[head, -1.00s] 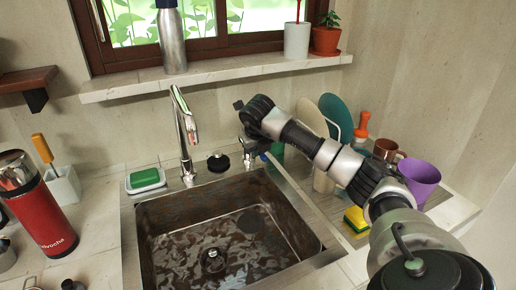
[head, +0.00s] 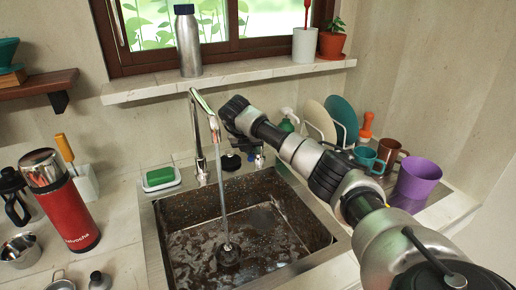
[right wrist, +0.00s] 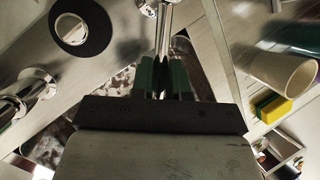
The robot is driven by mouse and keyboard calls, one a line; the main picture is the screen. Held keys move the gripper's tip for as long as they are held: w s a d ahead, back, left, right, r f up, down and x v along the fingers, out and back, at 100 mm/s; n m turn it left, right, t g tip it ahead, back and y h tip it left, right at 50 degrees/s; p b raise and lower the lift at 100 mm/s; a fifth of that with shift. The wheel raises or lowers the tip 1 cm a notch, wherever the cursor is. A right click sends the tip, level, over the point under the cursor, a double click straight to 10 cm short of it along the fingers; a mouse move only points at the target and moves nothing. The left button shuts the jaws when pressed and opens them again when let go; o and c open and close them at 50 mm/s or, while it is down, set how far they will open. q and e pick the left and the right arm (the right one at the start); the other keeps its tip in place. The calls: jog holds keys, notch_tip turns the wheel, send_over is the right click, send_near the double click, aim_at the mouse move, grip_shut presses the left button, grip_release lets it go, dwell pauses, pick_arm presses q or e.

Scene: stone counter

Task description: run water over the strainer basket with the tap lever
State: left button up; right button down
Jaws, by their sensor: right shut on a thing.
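The chrome tap (head: 204,130) stands behind the sink (head: 160,245). A thin stream of water (head: 223,200) falls from its spout onto the dark round strainer basket (head: 229,254) in the sink floor. My right gripper (head: 246,143) is beside the tap at the sink's back edge, its fingertips partly hidden by my arm. In the right wrist view its green-sided fingers (right wrist: 162,78) are shut on a shiny metal rod, the tap lever (right wrist: 166,22). My left gripper is out of view.
A green sponge (head: 160,177) sits in a dish left of the tap. A black round piece (head: 231,161) is on the back rim. Teal, brown and purple cups (head: 416,178) and plates stand at right. A red flask (head: 66,205) is at left.

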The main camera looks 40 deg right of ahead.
jog(key=shift+w+a+m+g, duration=0.3)
jog(key=shift+w+m, duration=0.15)
jog(key=shift+m, duration=0.35)
jog(key=c, duration=1.1)
grip_release()
jog(key=b+v, duration=0.1)
jog(key=v, duration=0.9)
jog(key=shift+a+r, duration=0.2)
jog(key=shift+r, duration=0.15)
